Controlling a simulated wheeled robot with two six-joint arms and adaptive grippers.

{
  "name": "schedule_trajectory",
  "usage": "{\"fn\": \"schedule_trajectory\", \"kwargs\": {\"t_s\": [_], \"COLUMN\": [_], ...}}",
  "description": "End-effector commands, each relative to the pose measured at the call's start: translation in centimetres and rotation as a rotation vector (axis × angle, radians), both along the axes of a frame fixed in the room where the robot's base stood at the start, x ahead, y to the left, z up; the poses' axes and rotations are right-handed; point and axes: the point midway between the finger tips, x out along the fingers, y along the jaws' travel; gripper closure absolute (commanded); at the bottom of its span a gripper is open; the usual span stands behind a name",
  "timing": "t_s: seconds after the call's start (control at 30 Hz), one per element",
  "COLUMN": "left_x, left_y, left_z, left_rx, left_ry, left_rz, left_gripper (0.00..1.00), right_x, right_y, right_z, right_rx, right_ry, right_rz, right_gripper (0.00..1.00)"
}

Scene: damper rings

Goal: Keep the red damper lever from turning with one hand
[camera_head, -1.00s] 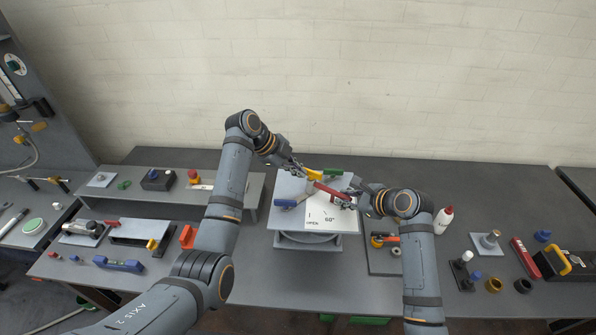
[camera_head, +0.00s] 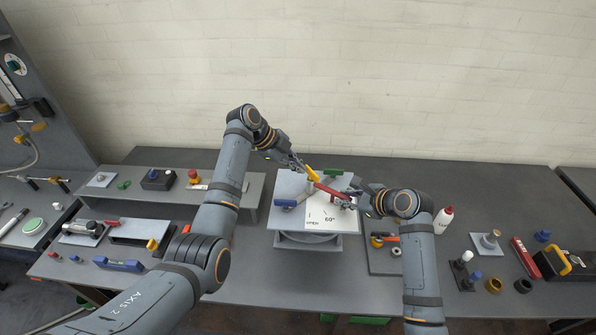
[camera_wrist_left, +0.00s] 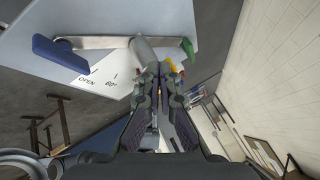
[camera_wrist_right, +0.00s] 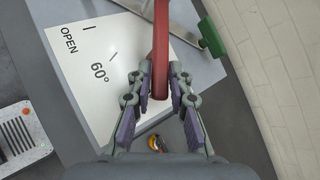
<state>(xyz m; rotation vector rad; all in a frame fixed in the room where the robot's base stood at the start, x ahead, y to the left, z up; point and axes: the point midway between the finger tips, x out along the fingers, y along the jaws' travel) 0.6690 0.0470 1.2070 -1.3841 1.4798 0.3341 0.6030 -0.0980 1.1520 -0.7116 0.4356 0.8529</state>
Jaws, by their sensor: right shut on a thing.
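The red damper lever (camera_head: 331,190) reaches across the white dial plate (camera_head: 318,215), marked OPEN and 60°. My right gripper (camera_wrist_right: 159,88) is shut on it, its fingers on both sides of the red bar in the right wrist view (camera_wrist_right: 161,40). A yellow lever (camera_head: 312,174) slants near the hub. My left gripper (camera_wrist_left: 159,70) is at its far-left end. In the left wrist view a little yellow (camera_wrist_left: 170,66) shows by the fingertips; whether they grip it is unclear. A blue-ended lever (camera_head: 286,203) and a green-ended one (camera_head: 334,172) lie on the pale housing.
A low grey shelf (camera_head: 255,190) with small parts stands left of the housing. A tray (camera_head: 378,262) with small items lies at right, and a white bottle (camera_head: 444,220) stands beyond my right arm. The bench behind the housing is clear.

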Motion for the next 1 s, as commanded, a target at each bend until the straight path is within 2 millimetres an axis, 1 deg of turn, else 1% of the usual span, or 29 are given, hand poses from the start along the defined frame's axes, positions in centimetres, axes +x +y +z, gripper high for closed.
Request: {"fn": "schedule_trajectory", "kwargs": {"t_s": [0.67, 1.0], "left_x": [2.4, 2.9], "left_y": [-1.3, -2.0], "left_z": [0.1, 0.0], "left_rx": [-0.002, 0.000], "left_ry": [-0.001, 0.001], "left_rz": [-0.002, -0.132], "left_gripper": [1.00, 1.00], "right_x": [0.0, 0.0], "right_y": [0.0, 0.0], "right_z": [0.1, 0.1], "right_rx": [0.002, 0.002], "right_ry": [-0.003, -0.003], "right_rz": [0.000, 0.000], "right_gripper": [1.00, 1.00]}}
